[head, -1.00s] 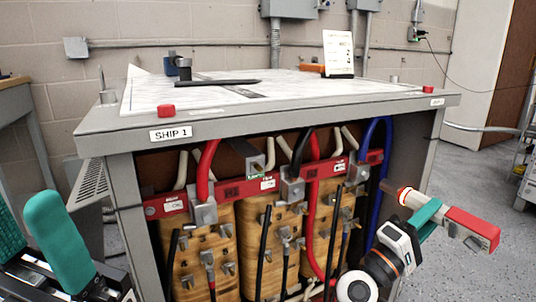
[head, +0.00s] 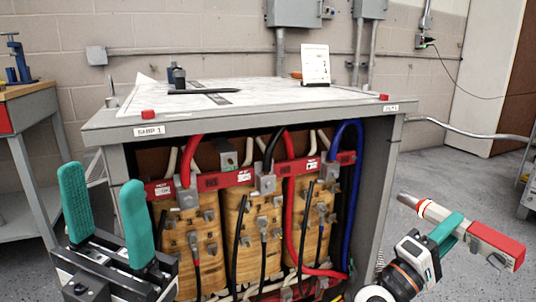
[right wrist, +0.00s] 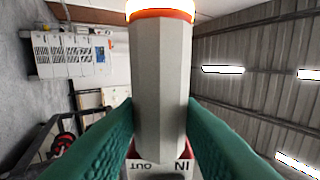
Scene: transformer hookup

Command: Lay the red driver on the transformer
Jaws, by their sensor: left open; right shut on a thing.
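The transformer (head: 116,134) is a grey open-fronted cabinet labelled SHIP 1, with a flat top. My right gripper (head: 449,229) is shut on the red driver (head: 492,242), right of the transformer and apart from it. The driver has a grey body, a red end and a glowing red-and-white ring; it lies roughly level, slightly tilted. In the right wrist view the driver's grey body (right wrist: 160,85) stands between both teal fingers, with IN and OUT marks at its base. My left gripper (head: 102,184) is open and empty in front of the transformer's left side.
On the transformer top lie a drawing sheet (head: 255,97), a black pen-like rod (head: 205,92), a dark blue tool (head: 178,78), a white card (head: 315,64) and red blocks (head: 148,114). Red, black and blue cables (head: 354,125) hang in front. A workbench (head: 40,97) stands left.

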